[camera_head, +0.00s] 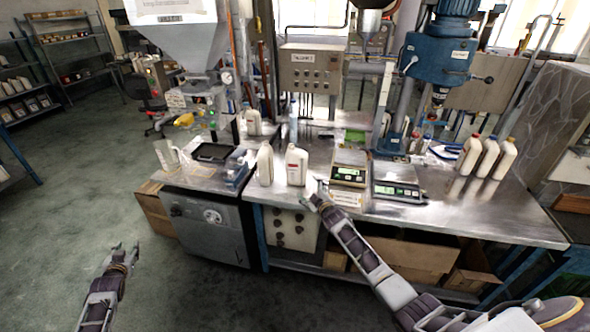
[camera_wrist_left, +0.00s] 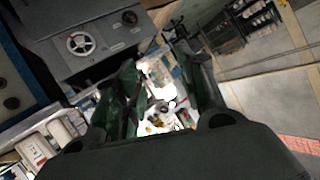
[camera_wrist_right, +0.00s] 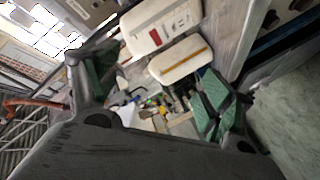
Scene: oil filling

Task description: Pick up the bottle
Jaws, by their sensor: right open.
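Several white bottles stand upright on the metal table (camera_head: 465,215). One with a red label (camera_head: 296,168) is near the front edge, with a plain white bottle (camera_head: 265,165) just left of it. My right gripper (camera_head: 316,190) is open and empty, close to the front right of the red-labelled bottle and apart from it. The right wrist view shows the red-labelled bottle (camera_wrist_right: 160,25) and another white container (camera_wrist_right: 180,60) beyond the spread fingers. My left gripper (camera_head: 124,252) is open and empty, low over the floor left of the table; its fingers also stand apart in its wrist view (camera_wrist_left: 160,85).
Two scales (camera_head: 349,168) (camera_head: 397,183) stand right of the bottles. A dark tray (camera_head: 213,153), a blue box (camera_head: 236,172) and a clear jug (camera_head: 166,155) lie to the left. More white bottles (camera_head: 487,157) stand at the right. The front right tabletop is clear.

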